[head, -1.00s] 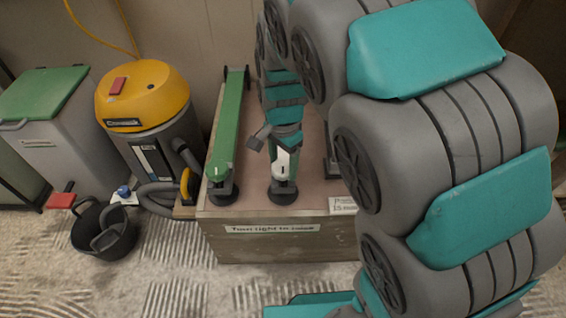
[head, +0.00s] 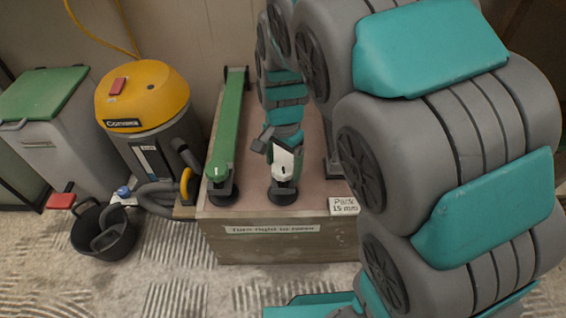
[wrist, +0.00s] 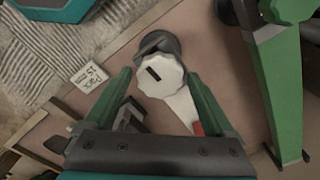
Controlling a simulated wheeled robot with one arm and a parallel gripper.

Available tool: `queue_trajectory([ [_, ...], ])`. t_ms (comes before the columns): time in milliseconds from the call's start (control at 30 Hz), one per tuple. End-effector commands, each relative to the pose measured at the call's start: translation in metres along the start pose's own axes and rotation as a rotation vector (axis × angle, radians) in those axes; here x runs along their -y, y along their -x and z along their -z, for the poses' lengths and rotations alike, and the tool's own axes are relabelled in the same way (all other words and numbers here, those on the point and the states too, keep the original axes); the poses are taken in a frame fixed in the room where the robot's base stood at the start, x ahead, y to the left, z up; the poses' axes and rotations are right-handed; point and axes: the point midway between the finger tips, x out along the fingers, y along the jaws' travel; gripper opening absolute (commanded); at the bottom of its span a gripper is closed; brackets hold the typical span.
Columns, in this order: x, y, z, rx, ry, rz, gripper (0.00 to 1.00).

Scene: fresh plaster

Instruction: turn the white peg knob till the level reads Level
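The white peg knob (wrist: 160,76) has a scalloped rim and a dark mark on its face. It sits on a dark round foot (wrist: 158,43) at the bench's front; the head view also shows it (head: 284,174). A white strip (wrist: 183,108) runs from the knob back between my fingers, with a red patch near it. My gripper (wrist: 159,79) is open, its green fingers on either side of the knob's near part; I cannot tell whether they touch it. In the head view my arm hides much of what lies behind. I cannot make out a level reading.
A long green bar with a green knob (head: 219,174) lies left of the white knob; it is at right in the wrist view. The bench (head: 250,190) bears a "Turn right to raise" label (head: 272,228) and a "Pack 15 mm" card (head: 343,205). A yellow vacuum (head: 145,95) and black bucket (head: 104,232) stand left.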

Motion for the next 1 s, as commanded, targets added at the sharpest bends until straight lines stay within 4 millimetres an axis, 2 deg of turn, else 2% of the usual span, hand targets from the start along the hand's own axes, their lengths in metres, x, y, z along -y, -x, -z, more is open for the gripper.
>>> queue_trajectory([
  [300, 0.000, 0.000, 0.000, 0.000, 0.000, 0.000, 0.97],
  [467, 0.000, 0.008, 0.001, -0.001, -0.001, 0.002, 0.97],
  [800, 0.001, 0.058, 0.001, -0.002, 0.000, 0.004, 0.97],
  [1000, 0.000, 0.077, 0.000, 0.000, -0.001, 0.001, 0.97],
])
